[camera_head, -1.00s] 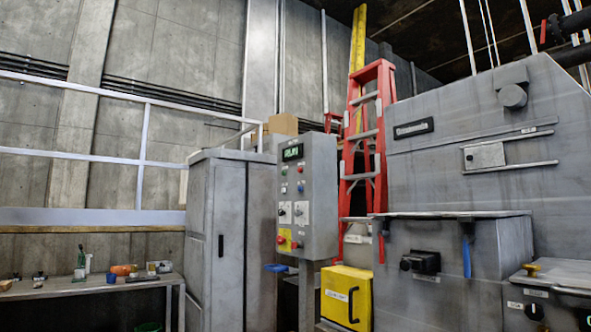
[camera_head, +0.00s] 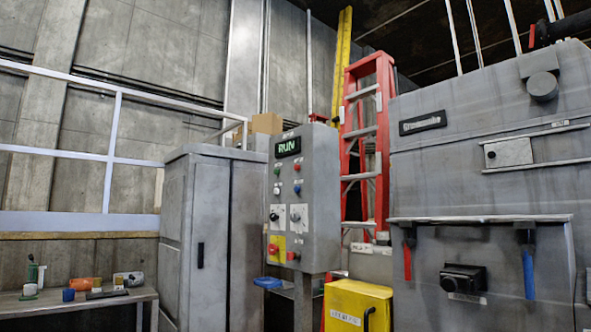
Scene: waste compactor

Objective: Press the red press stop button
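The grey control panel (camera_head: 318,200) stands upright on a post near the middle of the view. Its small display (camera_head: 288,147) reads RUN in green. A red button (camera_head: 273,249) sits on a yellow plate (camera_head: 277,241) at the panel's lower left. Another red button (camera_head: 292,256) is to its lower right. Small coloured buttons and two dials on white plates are above them. I cannot read the labels to tell which red button is the press stop. My gripper is not in view.
A yellow box (camera_head: 357,303) stands low, right of the panel's post. The grey compactor (camera_head: 480,165) fills the right side. A grey cabinet (camera_head: 222,225) is left of the panel. A workbench (camera_head: 75,304) with small items is at lower left. A red ladder (camera_head: 366,140) stands behind.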

